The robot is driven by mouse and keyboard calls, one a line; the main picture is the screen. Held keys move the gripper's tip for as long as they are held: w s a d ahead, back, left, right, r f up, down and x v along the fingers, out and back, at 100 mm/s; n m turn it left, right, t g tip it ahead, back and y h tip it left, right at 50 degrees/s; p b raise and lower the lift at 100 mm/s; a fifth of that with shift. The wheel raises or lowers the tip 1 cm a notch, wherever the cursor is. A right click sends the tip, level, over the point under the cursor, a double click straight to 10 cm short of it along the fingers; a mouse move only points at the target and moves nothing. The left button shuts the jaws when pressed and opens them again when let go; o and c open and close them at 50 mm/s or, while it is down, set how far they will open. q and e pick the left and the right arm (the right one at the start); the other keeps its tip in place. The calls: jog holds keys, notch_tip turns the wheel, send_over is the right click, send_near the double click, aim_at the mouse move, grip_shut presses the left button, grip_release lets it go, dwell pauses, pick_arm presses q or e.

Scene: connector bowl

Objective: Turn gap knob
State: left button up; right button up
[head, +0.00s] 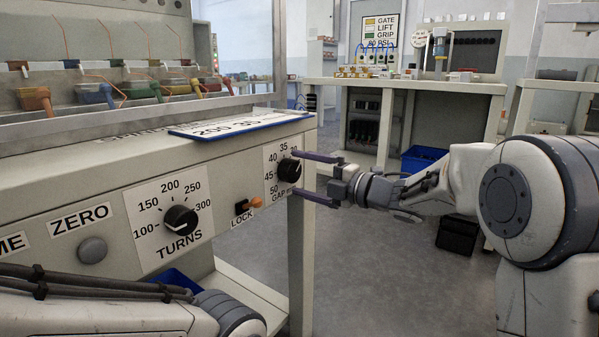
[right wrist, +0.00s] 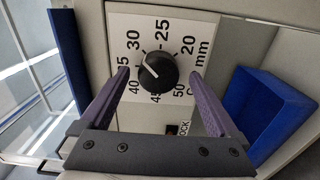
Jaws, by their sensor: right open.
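The gap knob (head: 289,170) is a black round knob on a white dial plate at the right end of the panel. In the right wrist view the knob (right wrist: 157,72) sits mid-dial, with numbers from 20 to 50 around it. Its white mark lies on the left side of the knob; I cannot read the exact value. My right gripper (head: 294,173) is open, with its purple fingers reaching toward the dial. In the right wrist view its fingertips (right wrist: 160,74) stand on either side of the knob, with gaps between. My left gripper is out of view.
The orange lock lever (head: 251,204), the turns knob (head: 180,220) and the zero button (head: 92,250) are on the same panel. A blue-edged card (head: 240,125) lies on top. A blue bin (right wrist: 262,112) is beside the dial in the right wrist view.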

jog(key=p+v, duration=0.3)
jog(key=v, duration=0.6)
jog(key=shift+r, duration=0.1)
jog(key=w+a+r+m+t+h+p, duration=0.1)
jog(key=a+r+m+t+h+p, duration=0.15)
jog(key=m+h+p, duration=0.35)
jog(key=s+a+f+m+g+h+p, duration=0.15)
jog(key=s+m+g+h+p, duration=0.4)
jog(key=s, duration=1.25)
jog(key=s+f+m+g+h+p, duration=0.25)
jog(key=s+m+g+p, duration=0.5)
jog(key=s, duration=0.95)
notch_tip(320, 180, up, 35)
jog(key=m+p, duration=0.2)
jog(key=p, duration=3.2)
jog(key=shift+m, duration=0.3)
